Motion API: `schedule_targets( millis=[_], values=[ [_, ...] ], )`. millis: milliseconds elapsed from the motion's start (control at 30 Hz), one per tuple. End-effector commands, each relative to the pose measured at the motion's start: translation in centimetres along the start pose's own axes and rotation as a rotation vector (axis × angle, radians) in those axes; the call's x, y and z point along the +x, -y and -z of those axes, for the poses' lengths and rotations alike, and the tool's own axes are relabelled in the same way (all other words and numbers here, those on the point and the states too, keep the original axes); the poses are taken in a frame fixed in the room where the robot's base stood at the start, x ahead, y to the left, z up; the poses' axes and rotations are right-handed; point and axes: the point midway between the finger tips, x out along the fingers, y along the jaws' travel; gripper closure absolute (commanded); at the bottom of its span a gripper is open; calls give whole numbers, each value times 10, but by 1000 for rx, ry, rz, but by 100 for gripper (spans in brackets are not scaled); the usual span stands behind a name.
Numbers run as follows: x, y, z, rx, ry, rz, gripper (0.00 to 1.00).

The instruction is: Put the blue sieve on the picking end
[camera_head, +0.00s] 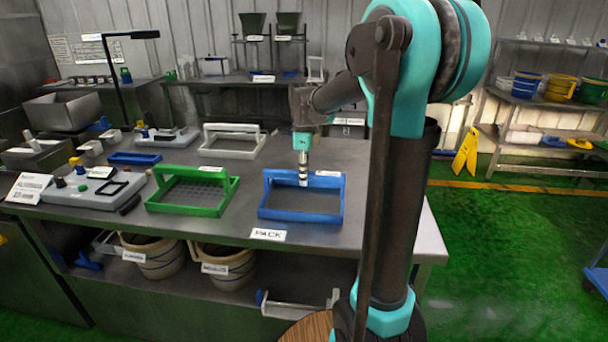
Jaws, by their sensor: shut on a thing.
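The blue sieve (301,217), a rectangular blue frame with a dark mesh and a raised handle bar along its back, is on the grey metal table (345,155) behind the PACK label (268,235). My gripper (303,180) reaches down from above and is shut on the sieve's handle bar. The fingertips are small in this view and partly merge with the handle. I cannot tell whether the sieve rests on the table or hangs just above it. No label reading "picking" is legible.
A green sieve (193,208) stands close to the left, and a white sieve (231,154) stands behind. Control boxes (95,190) are at the table's left. Two buckets (222,265) sit on the shelf below. Bare tabletop lies right of the blue sieve.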

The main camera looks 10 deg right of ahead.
Motion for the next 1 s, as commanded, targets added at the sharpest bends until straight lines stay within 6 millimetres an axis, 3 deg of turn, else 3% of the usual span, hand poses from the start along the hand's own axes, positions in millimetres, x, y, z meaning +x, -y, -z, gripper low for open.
schedule_targets(
  millis=[33,200,567,767,1000],
  values=[
    [1,0,0,0,0,0,78],
    [1,0,0,0,0,0,58],
    [-4,0,0,0,0,0,58],
    [-32,0,0,0,0,0,58],
    [-82,0,0,0,0,0,58]
  ],
)
